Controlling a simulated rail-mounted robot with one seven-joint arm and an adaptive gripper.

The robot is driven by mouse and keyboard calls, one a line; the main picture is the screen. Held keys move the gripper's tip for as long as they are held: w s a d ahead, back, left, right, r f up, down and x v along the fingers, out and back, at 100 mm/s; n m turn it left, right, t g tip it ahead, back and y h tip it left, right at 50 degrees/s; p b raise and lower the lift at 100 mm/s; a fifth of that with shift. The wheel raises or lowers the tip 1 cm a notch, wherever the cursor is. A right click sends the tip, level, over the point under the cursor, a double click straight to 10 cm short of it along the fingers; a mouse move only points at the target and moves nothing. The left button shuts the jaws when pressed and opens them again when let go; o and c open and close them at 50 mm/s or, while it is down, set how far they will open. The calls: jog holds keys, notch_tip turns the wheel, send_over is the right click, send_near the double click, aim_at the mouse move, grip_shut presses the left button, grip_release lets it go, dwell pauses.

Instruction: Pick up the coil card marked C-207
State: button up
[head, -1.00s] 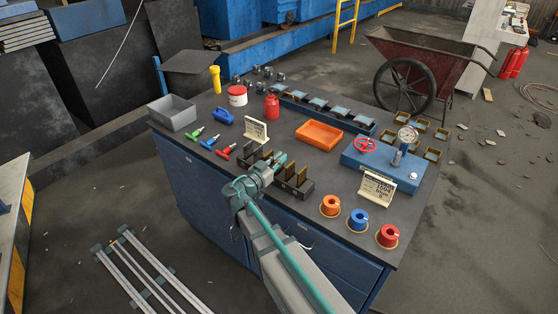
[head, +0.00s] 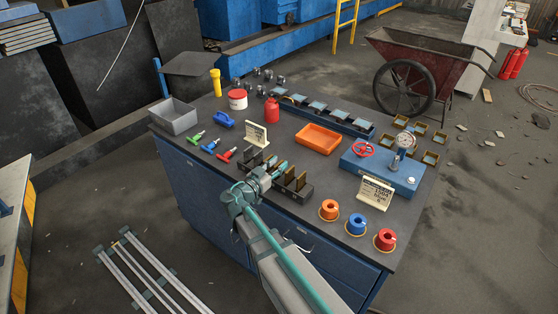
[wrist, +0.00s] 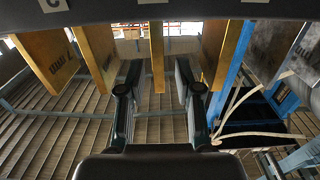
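Several upright coil cards stand in a dark rack (head: 302,192) near the bench's front edge. My gripper (head: 281,166) is at the rack, among the cards, and hides part of it. In the wrist view, my gripper (wrist: 157,92) is open, its two dark fingers apart. One card (wrist: 157,50) shows edge-on ahead, between the fingers' lines; I cannot tell whether the tips flank it. Other cards stand to the left (wrist: 96,52) and right (wrist: 222,45). Marks on some cards are too small to read, so I cannot tell which is C-207.
A cream sign (head: 257,134) stands behind the rack. An orange tray (head: 318,138), a blue gauge block (head: 383,170) and another sign (head: 375,193) are to the right. Orange, blue and red spools (head: 357,223) line the front right. Screwdrivers (head: 211,144) lie to the left.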

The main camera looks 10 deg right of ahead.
jog(key=f+b+v, duration=0.1)
jog(key=b+v, duration=0.2)
jog(key=v, duration=0.6)
jog(key=shift+a+b, duration=0.15)
jog(key=shift+b, duration=0.2)
jog(key=shift+o, duration=0.5)
jog(key=shift+s+a+r, duration=0.1)
jog(key=shift+a, duration=0.2)
